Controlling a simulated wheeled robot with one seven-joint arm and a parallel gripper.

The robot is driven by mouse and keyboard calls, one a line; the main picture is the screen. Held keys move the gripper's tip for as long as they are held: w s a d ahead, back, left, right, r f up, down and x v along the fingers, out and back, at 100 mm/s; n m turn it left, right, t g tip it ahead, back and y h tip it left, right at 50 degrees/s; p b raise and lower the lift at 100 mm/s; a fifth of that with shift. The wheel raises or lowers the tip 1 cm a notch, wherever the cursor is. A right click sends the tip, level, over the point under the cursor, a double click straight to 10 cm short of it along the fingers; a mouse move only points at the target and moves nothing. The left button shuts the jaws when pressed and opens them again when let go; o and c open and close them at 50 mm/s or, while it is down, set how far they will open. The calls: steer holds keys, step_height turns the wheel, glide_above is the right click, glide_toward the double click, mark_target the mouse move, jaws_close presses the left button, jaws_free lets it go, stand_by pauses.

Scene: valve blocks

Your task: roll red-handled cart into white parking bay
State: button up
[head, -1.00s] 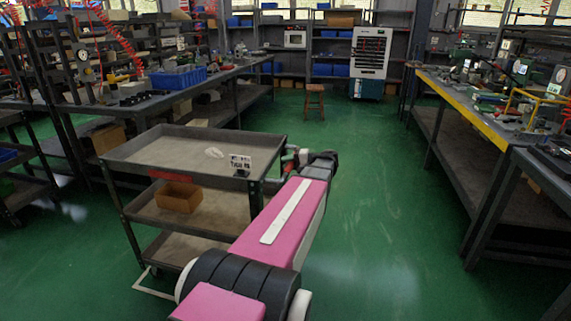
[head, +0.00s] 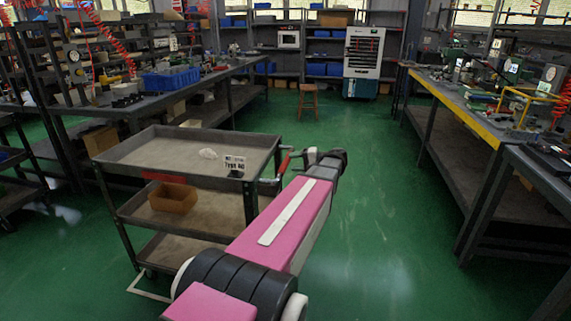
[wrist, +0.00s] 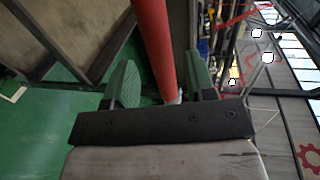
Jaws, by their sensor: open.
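The cart (head: 170,205) is a dark three-shelf trolley at centre left in the head view, upright on the floor. Its red handle (head: 285,164) is on its right side, and also shows in the wrist view (wrist: 155,45). My gripper (wrist: 163,82) is open. In the wrist view, its green fingers lie on either side of the red bar, with gaps showing; how deep the bar sits between them is unclear. White floor marking (head: 148,294), apparently the parking bay, shows by the cart's near-left wheel. The cart and my arm hide the rest.
A brown bin (head: 173,198) sits on the cart's middle shelf; a small sign (head: 234,164) stands on top. Workbenches line the left and right, including a yellow-edged bench (head: 455,110). A stool (head: 308,102) stands at the back. Green floor right of my arm is clear.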

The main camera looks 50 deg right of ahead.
steer(key=shift+v, duration=2.55)
